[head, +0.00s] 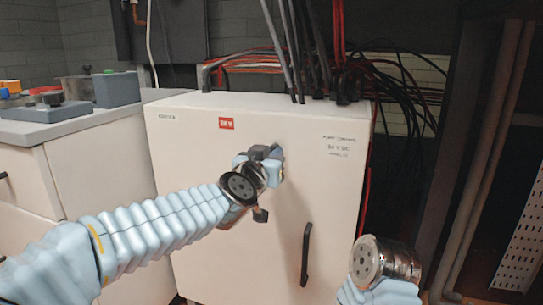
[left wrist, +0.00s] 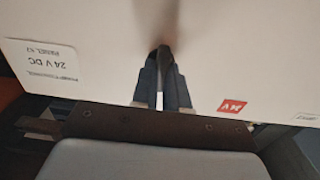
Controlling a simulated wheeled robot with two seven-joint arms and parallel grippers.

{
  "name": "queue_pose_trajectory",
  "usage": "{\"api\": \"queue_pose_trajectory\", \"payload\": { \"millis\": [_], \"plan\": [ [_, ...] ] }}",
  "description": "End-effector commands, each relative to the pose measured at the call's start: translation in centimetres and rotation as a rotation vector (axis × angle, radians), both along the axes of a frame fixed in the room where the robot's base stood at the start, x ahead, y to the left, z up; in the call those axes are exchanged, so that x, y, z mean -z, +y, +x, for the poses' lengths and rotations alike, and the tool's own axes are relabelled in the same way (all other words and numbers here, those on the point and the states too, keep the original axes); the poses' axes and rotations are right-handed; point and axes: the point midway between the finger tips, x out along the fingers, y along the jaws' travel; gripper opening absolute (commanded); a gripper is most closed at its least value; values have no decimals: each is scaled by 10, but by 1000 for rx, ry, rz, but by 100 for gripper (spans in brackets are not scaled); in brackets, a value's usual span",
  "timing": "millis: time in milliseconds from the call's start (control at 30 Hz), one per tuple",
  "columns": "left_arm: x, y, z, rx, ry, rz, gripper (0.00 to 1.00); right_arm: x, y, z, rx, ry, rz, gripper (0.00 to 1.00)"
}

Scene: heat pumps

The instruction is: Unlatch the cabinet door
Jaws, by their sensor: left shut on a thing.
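The white cabinet door (head: 200,160) faces me, with a red label near its top. My left gripper (head: 264,162) is at the upper middle of the door, seen partly from behind its wrist. It is shut on a small dark latch (left wrist: 165,55). In the left wrist view, the two fingers (left wrist: 162,88) close around the latch, close against the white door face. A black vertical handle (head: 306,254) is lower right on the door, apart from the gripper. The door looks closed. My right wrist shows at the lower right, but its fingers do not.
Cables (head: 300,50) run into the cabinet top and hang on its right side. A grey counter (head: 90,122) with a grey box (head: 117,89) stands at the left. Pipes (head: 490,150) and a perforated white panel (head: 522,245) are at the right.

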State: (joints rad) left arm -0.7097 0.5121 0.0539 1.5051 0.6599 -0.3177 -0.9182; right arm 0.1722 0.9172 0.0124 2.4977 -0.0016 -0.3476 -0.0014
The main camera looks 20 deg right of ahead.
Motion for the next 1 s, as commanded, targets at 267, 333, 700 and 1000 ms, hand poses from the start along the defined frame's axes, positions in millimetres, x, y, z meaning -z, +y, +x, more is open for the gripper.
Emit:
{"api": "queue_pose_trajectory", "payload": {
  "millis": [267,333,700,1000],
  "plan": [
    [0,0,0,0,28,-41,0,-1,0,0,0,0,0,43],
    [0,0,0,1,46,-69,0,-1,0,0,0,0,0,43],
    [0,2,1,0,214,-317,0,-2,0,0,0,1,0,43],
    [2,3,2,0,375,-555,0,0,0,0,0,0,0,43]
  ]
}}
